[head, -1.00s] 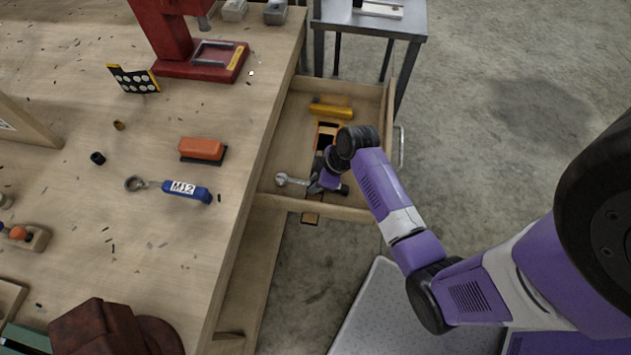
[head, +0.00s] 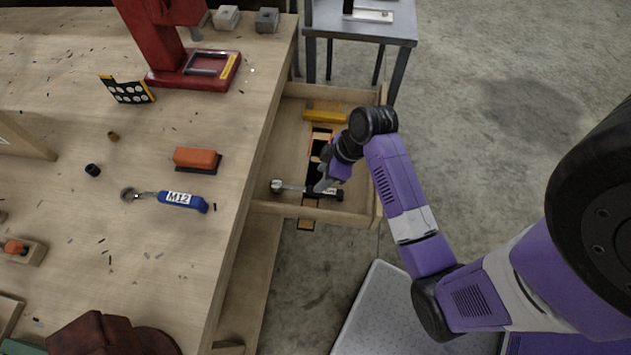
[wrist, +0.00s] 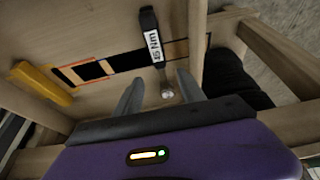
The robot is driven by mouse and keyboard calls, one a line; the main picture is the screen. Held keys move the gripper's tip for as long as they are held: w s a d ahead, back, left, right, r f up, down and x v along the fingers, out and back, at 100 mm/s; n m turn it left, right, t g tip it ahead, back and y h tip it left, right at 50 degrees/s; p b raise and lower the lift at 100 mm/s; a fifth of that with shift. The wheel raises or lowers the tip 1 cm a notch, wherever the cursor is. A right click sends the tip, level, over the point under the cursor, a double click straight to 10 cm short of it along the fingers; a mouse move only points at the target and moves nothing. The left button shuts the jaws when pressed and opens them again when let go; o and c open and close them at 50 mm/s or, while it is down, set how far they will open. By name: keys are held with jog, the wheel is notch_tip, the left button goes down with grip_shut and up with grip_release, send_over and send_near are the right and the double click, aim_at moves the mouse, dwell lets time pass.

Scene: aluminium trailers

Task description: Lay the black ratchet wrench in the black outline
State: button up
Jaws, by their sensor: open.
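The black ratchet wrench (head: 299,188) lies in the open drawer under the bench. Its silver head points left and its labelled black handle points right in the head view. In the wrist view the black handle (wrist: 150,32) carries a white Nm label, and bare metal shows near the fingers. My gripper (head: 324,183) is open just over the wrench; its two fingers (wrist: 160,90) stand apart on either side of the metal part. A strip with black patches and orange edging (wrist: 90,70) runs across the drawer floor beneath the wrench. I cannot tell which patch is the black outline.
A yellow-orange object (head: 325,116) lies at the drawer's far end. The drawer walls (head: 310,212) stand close around my gripper. On the bench are a blue-handled M12 wrench (head: 182,200), an orange block (head: 196,159) and a red machine (head: 190,70).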

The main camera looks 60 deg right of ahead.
jog(key=s+a+r+m+t+h, duration=0.2)
jog(key=s+a+t+h, duration=0.1)
jog(key=s+a, duration=0.45)
jog(key=s+a+r+m+t, duration=0.1)
jog(key=s+a+r+t, duration=0.2)
jog(key=a+r, duration=0.3)
jog(key=s+a+r+m+t+y, duration=0.1)
jog(key=s+a+r+t, duration=0.3)
jog(key=r, duration=0.9)
jog(key=shift+s+a+r+t, duration=0.3)
jog(key=shift+s+a+r, duration=0.1)
jog(key=shift+a, duration=0.85)
